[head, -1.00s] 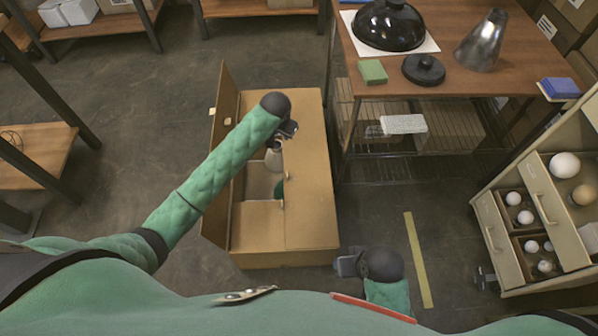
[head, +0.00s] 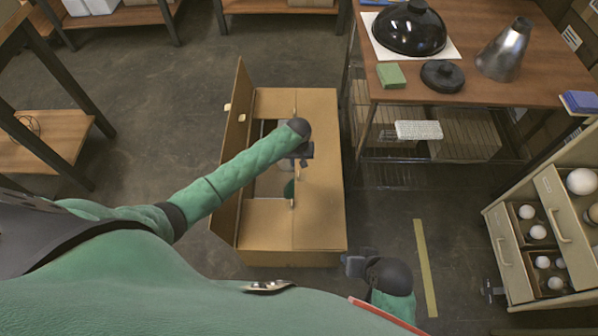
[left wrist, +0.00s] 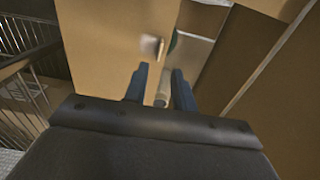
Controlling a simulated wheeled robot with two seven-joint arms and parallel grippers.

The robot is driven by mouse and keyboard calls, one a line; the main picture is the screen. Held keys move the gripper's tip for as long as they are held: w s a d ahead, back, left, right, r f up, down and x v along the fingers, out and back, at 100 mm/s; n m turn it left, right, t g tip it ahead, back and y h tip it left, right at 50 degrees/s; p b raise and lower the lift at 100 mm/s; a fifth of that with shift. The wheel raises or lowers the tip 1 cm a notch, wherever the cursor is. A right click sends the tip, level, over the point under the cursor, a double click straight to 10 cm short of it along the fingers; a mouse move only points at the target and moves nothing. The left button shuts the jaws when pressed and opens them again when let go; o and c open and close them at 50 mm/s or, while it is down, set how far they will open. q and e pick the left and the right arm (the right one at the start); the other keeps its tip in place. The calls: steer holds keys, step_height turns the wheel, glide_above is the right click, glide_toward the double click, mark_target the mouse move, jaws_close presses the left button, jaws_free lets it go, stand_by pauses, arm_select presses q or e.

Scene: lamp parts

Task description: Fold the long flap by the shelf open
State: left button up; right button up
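The cardboard box (head: 290,258) stands on the floor beside the shelf table. Its long flap by the shelf (head: 322,190) lies flat over the right half of the top; it fills the left of the left wrist view (left wrist: 110,40). A small pale tab (head: 292,203) stands at that flap's inner edge, with a tab also in the left wrist view (left wrist: 152,46). The other long flap (head: 238,150) stands up. My left gripper (head: 303,160) is over the box, near the flap's inner edge, fingers apart (left wrist: 161,86). My right gripper (head: 352,265) is by the box's near right corner; its fingers are unclear.
The shelf table (head: 480,95) stands right of the box, with a black dome (head: 408,28), a metal cone (head: 505,50) and a green sponge (head: 390,75). An open-drawer cabinet (head: 510,265) stands at far right. The floor left of the box is clear.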

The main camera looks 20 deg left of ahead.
arm_select(q)
steer(key=shift+f, duration=3.8)
jaws_close()
